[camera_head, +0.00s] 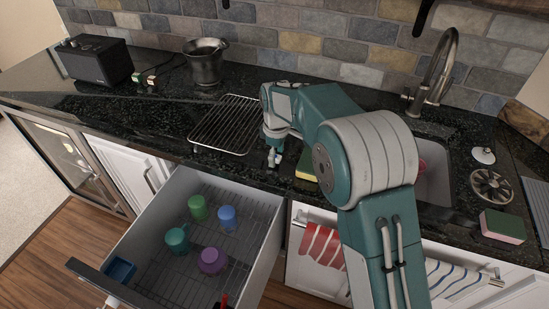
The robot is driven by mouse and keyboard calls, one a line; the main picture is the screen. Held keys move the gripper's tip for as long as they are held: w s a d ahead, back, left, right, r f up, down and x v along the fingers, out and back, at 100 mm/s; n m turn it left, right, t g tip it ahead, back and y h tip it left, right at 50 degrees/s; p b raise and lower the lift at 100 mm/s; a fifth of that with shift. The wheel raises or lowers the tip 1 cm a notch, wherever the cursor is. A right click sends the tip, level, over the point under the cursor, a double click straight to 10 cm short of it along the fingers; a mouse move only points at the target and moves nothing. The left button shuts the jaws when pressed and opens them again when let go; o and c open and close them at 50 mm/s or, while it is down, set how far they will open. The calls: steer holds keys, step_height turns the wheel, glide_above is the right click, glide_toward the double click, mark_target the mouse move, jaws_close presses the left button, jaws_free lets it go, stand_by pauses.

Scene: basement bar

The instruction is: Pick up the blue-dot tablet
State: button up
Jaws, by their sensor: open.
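My gripper (273,158) points down over the black counter, just right of the wire rack and near the counter's front edge. It is open, and its fingers are small in the view. I cannot make out the blue-dot tablet. The gripper and arm cover part of the counter there. Two small light blocks, one with a greenish top (138,77) and one with a reddish part (151,80), lie beside the black speaker at the back left, far from my gripper. No blue dot shows on them.
An open drawer (262,245) below the counter holds several coloured cups. A wire rack (222,124) lies left of my gripper. A metal pot (206,65) and a black speaker (95,60) stand at the back left. A yellow sponge (306,167) and the sink (434,187) are to the right.

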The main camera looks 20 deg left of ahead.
steer(key=shift+f, duration=0.1)
steer(key=c, duration=0.9)
